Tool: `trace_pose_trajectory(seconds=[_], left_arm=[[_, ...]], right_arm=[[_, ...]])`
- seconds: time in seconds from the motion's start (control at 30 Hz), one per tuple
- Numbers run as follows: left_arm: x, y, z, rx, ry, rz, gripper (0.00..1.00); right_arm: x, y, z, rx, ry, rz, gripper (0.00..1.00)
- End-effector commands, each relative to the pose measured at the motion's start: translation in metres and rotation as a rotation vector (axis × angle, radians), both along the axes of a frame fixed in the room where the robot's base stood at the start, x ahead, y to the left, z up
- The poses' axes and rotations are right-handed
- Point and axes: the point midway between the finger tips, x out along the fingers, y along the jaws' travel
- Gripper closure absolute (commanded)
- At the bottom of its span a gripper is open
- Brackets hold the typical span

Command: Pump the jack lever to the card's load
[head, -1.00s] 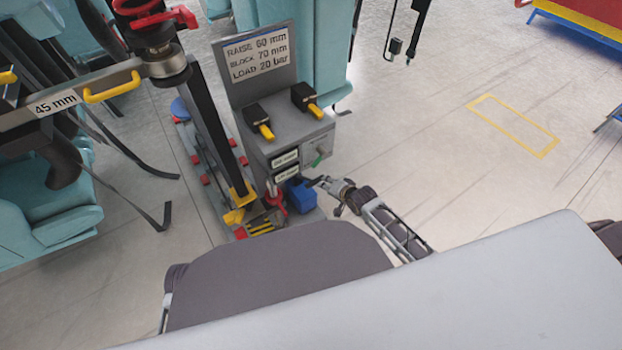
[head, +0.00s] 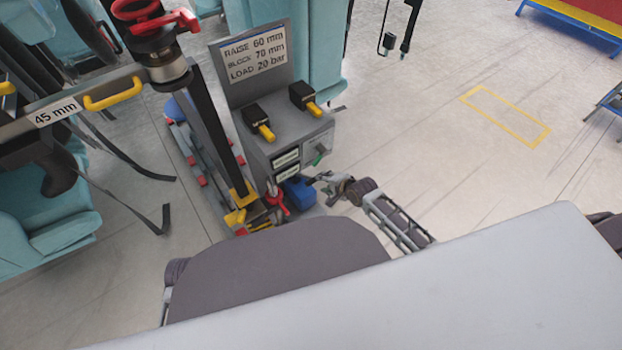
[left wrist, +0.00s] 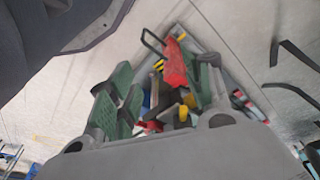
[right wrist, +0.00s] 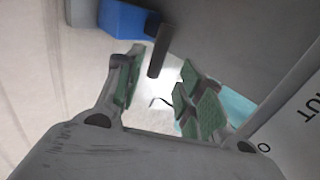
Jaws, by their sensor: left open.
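The load card (head: 255,55) stands on the grey console and reads RAISE 60 mm, BLOCK 70 mm, LOAD 20 bar. A blue pump body (head: 298,194) sits low at the console's foot; a blue block also shows in the right wrist view (right wrist: 124,18). My right gripper (head: 318,181) is beside the console, just right of the blue body. In the right wrist view its green-padded fingers (right wrist: 160,88) are apart, with a dark bar (right wrist: 159,52), probably the lever, ahead of the gap. My left gripper (left wrist: 165,95) is open; a red part (left wrist: 175,65) shows beyond its fingers.
A 45 mm bar (head: 55,111) and teal seats (head: 50,220) are at left.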

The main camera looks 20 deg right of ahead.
Motion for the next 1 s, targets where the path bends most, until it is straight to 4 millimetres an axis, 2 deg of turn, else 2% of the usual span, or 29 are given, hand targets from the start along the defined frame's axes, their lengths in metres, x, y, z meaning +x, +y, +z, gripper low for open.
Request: trace_pose_trajectory(seconds=[0.43, 1.0], left_arm=[[0.004, -0.003, 0.011, -0.014, -0.030, -0.001, 0.50], [0.003, -0.010, 0.047, -0.047, -0.091, -0.010, 0.50]], right_arm=[[0.021, 0.008, -0.023, -0.001, -0.001, 0.001, 0.62], [0.059, 0.022, -0.061, -0.001, 0.000, 0.001, 0.62]])
